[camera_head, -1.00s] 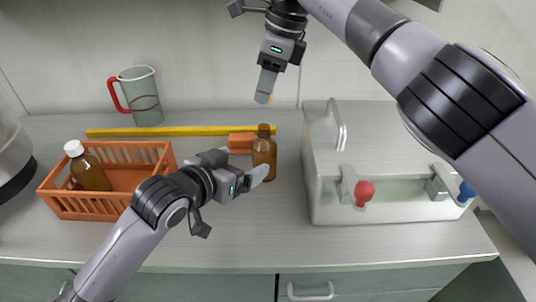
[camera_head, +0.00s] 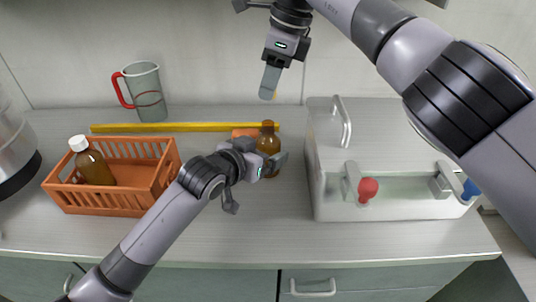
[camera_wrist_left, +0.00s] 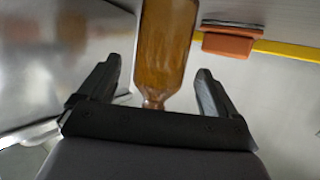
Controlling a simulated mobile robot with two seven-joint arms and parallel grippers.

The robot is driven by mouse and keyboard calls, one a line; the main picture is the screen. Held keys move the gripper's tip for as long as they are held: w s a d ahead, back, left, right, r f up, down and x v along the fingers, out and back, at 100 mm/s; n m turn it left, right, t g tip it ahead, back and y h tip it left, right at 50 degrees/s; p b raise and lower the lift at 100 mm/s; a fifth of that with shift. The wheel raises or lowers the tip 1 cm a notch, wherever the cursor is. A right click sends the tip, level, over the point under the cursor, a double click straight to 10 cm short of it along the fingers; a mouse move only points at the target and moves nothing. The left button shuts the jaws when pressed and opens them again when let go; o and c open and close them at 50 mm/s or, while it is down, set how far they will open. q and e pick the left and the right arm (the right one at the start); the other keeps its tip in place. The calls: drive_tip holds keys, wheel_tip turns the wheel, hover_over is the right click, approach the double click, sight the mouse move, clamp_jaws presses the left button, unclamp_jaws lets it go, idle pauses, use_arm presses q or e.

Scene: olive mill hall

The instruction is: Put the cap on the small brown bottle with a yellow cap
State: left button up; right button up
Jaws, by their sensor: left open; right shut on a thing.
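The small brown bottle (camera_head: 268,138) stands upright and uncapped on the worktop; it also shows in the left wrist view (camera_wrist_left: 166,45). My left gripper (camera_head: 270,163) is open at the bottle. In the left wrist view its two fingers (camera_wrist_left: 158,72) are on either side of the bottle, with visible gaps. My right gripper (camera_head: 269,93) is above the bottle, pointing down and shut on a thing.
An orange crate (camera_head: 160,187) at left holds a white-capped brown bottle (camera_head: 95,167). A jug (camera_head: 149,95) stands at the back. A metal box (camera_head: 330,195) is close on the right. The front worktop is clear.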

use_arm(q)
drive_tip(key=shift+x, duration=2.2)
drive_tip(key=c, duration=1.5)
use_arm(e)
hover_over(267, 123)
drive_tip(key=shift+d+f, duration=0.15)
drive_tip(key=shift+f, duration=1.1)
drive_tip(key=shift+d+f, duration=0.15)
drive_tip(key=shift+f, duration=1.1)
drive_tip(key=shift+f, duration=0.9)
drive_tip(key=shift+f, duration=0.55)
use_arm(q)
clamp_jaws()
use_arm(e)
drive_tip(key=o, duration=0.7)
drive_tip(key=shift+o, duration=1.4)
drive_tip(key=shift+s, duration=0.1)
